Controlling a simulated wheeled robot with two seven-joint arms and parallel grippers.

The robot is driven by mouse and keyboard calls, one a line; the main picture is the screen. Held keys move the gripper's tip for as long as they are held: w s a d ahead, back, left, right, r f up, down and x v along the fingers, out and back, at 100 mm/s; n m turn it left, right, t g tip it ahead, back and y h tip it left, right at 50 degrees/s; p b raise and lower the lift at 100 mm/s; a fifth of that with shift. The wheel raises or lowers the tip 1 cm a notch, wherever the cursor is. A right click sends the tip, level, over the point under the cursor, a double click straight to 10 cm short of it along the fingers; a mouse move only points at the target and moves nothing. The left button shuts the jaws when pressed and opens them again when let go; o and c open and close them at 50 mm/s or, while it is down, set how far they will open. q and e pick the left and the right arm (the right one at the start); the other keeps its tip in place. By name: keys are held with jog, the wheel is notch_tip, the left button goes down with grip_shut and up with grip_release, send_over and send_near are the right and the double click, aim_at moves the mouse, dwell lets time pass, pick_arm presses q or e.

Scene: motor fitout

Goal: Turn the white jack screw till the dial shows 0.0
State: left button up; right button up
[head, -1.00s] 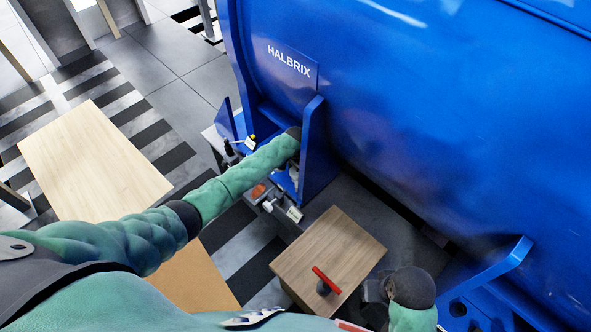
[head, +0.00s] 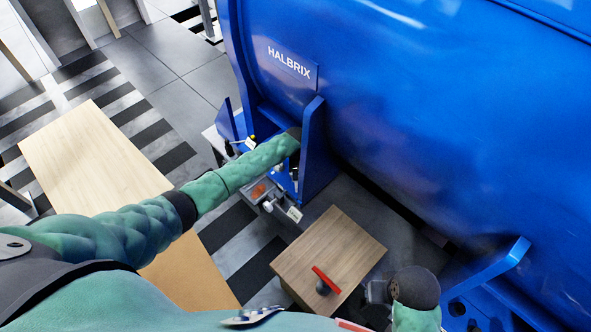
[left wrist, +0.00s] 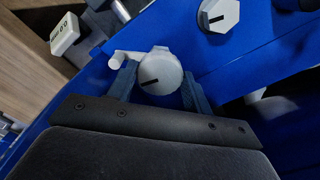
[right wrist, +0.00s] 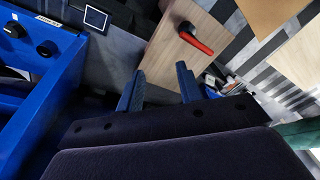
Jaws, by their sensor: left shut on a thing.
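The white jack screw (left wrist: 160,72) is a round white head with a black slot mark and a small side arm, low on the blue motor frame in the left wrist view. My left gripper (left wrist: 159,88) is shut on it, one finger on each side. A small white dial box (left wrist: 65,34) is at upper left; its digits are too small to read surely. It also shows in the head view (head: 294,214). There my left gripper is hidden behind the blue bracket. My right gripper (right wrist: 160,88) is open and empty, away from the screw.
A second white slotted head (left wrist: 218,14) sits on the blue frame at upper right. The big blue motor (head: 430,110) fills the right side. A wooden stand (head: 310,260) bears a red-handled tool (head: 326,278). A pale table (head: 90,160) stands at left.

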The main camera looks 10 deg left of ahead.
pick_arm(q)
jog(key=m, duration=0.3)
jog(key=shift+m+b, duration=0.3)
jog(key=shift+m, duration=0.1)
jog(key=m, duration=0.2)
jog(key=shift+m+b, duration=0.35)
jog(key=shift+m, duration=0.05)
jog(key=shift+f+m+b, duration=0.1)
jog(key=shift+m+b, duration=0.2)
jog(key=shift+m, duration=0.6)
jog(key=m+b, duration=0.1)
jog(key=m, duration=0.1)
jog(key=shift+m, duration=0.3)
jog(key=shift+m+b, duration=0.4)
jog(key=shift+m, duration=1.5)
jog(key=shift+b, duration=0.3)
pick_arm(e)
jog(key=w+a+f+t+y, duration=0.1)
jog(key=w+a+f, duration=0.1)
jog(key=a+f, duration=0.3)
notch_tip(320, 180, down, 2)
jog(key=shift+w+a+n+t+y, duration=0.3)
pick_arm(q)
jog(key=shift+m, duration=0.3)
pick_arm(e)
jog(key=shift+a, duration=0.15)
